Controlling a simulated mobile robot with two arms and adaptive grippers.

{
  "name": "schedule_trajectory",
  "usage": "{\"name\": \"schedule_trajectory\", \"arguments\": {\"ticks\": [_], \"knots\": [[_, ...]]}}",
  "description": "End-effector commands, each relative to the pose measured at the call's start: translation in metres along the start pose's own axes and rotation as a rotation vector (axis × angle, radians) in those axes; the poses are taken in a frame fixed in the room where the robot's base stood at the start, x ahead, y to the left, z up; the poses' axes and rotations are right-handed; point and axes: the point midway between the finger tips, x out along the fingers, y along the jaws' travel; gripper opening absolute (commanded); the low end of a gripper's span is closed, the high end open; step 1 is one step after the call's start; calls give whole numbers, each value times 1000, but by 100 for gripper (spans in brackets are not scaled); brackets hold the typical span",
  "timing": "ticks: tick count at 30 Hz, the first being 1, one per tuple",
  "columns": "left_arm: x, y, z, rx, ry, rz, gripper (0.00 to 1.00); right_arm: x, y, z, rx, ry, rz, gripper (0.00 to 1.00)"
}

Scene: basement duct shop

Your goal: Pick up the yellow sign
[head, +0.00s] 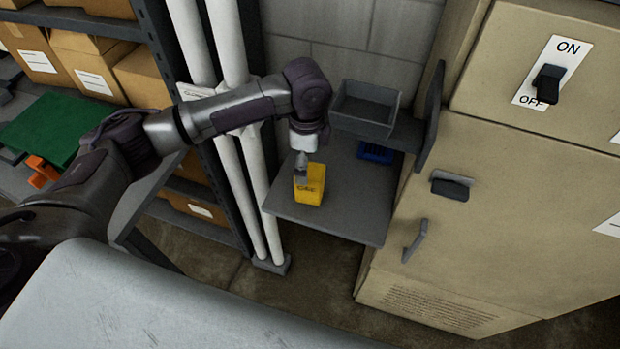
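The yellow sign (310,186) is a small upright block with dark lettering on its front. It stands on a small grey table or shelf (345,215) near the wall. My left arm reaches in from the left, and its gripper (301,165) points down at the top left part of the sign. The fingers overlap the sign's upper edge in the picture. They are too small and partly hidden to tell whether they are open or closed on it. My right gripper is not in view.
A grey bin (366,105) and a blue object (376,152) are behind the sign. A beige cabinet (510,200) with an ON/OFF switch (549,84) stands at right. White pipes (243,150) and shelving with boxes (80,65) are at left. A grey surface (150,310) fills the foreground.

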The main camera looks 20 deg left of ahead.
Motion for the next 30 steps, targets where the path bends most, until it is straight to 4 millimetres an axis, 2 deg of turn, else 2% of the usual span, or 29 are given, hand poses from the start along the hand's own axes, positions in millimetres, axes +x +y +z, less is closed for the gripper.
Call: {"name": "schedule_trajectory", "arguments": {"ticks": [5, 11, 14, 18, 27, 30], "knots": [[20, 0, 0, 0, 0, 0, 88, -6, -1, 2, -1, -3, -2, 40], [34, -1, -2, 0, -1, 3, 88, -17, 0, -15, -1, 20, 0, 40], [49, -2, -4, -1, -2, 2, 88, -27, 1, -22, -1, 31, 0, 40], [69, -3, -4, 0, 0, 0, 88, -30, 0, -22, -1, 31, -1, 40], [75, -3, -4, 1, 0, -2, 88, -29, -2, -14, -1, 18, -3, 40], [75, -3, -4, 1, 0, -2, 71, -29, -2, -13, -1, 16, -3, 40]]}}
